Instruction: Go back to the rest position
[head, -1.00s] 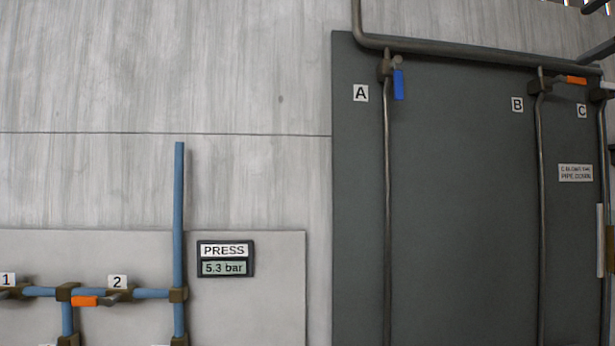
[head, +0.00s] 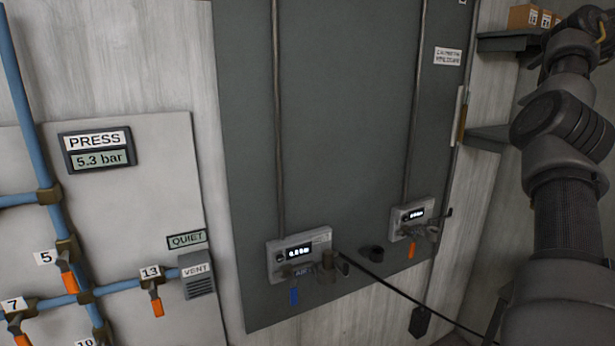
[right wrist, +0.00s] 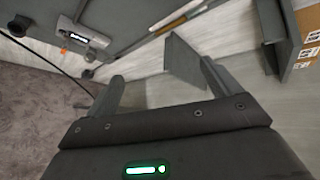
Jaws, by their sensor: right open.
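My right gripper (right wrist: 162,72) is open and empty in the right wrist view, with its two fingers well apart and nothing between them. It is in front of a pale wall, with a grey shelf bracket beyond the fingers. In the head view my right arm rises along the right edge of the picture; its fingers cannot be made out there. My left arm and left gripper are in neither view now.
A grey panel (head: 330,130) carries two gauge boxes (head: 300,252) with valve handles. A black cable (head: 400,293) runs from the lower panel to the right. Shelves (head: 512,42) with a cardboard box (head: 525,17) stand near my right arm. Blue pipes (head: 22,95) are at left.

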